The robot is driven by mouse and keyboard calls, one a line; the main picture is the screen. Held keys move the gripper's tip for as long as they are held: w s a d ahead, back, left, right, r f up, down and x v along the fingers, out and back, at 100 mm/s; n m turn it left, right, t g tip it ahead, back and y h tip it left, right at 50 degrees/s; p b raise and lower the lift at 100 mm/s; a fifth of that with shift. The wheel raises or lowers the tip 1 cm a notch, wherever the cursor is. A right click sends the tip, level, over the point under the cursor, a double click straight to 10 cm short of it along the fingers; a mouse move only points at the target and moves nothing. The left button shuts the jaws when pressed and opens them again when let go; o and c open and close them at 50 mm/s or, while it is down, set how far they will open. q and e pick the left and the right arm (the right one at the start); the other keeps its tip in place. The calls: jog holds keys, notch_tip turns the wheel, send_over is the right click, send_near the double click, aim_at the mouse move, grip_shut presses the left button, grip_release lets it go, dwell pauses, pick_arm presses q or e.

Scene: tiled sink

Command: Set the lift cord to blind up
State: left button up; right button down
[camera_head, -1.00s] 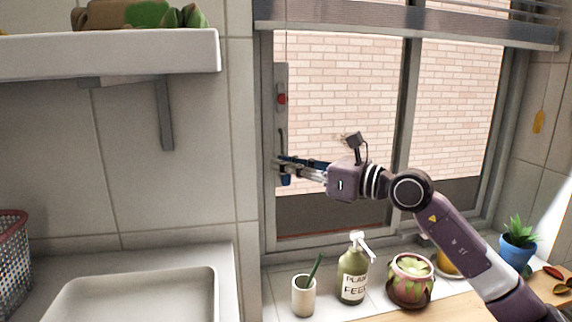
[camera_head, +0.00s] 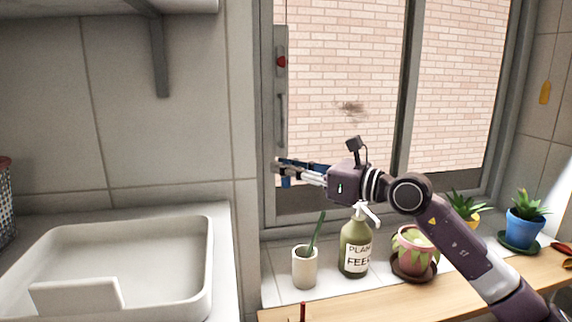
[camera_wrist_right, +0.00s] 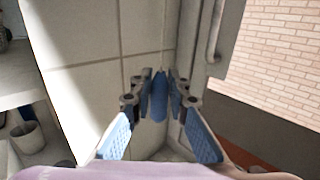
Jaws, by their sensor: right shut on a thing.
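My right gripper (camera_head: 283,173) is at the window's left frame, beneath a narrow grey plate (camera_head: 281,100) with a red spot. It is shut on a small blue cord pull (camera_head: 286,182), whose lower end shows below the fingers. In the right wrist view the blue pull (camera_wrist_right: 158,95) stands upright between the fingertips. A thin cord shows faintly above the grey plate; its run down to the pull is hard to make out. The blind is out of view above. My left gripper is not in view.
A cup with a green stick (camera_head: 304,268), a plant feed bottle (camera_head: 355,248) and a plant pot (camera_head: 414,250) stand on the sill below my right arm. A white basin (camera_head: 210,250) is at left. A yellow tag (camera_head: 544,92) hangs at right.

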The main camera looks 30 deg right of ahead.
jog(key=shift+f, duration=0.5)
jog(key=c, duration=1.8)
grip_release()
jog(key=shift+r, duration=0.15)
jog(key=shift+c, duration=0.2)
jog(key=v, duration=1.2)
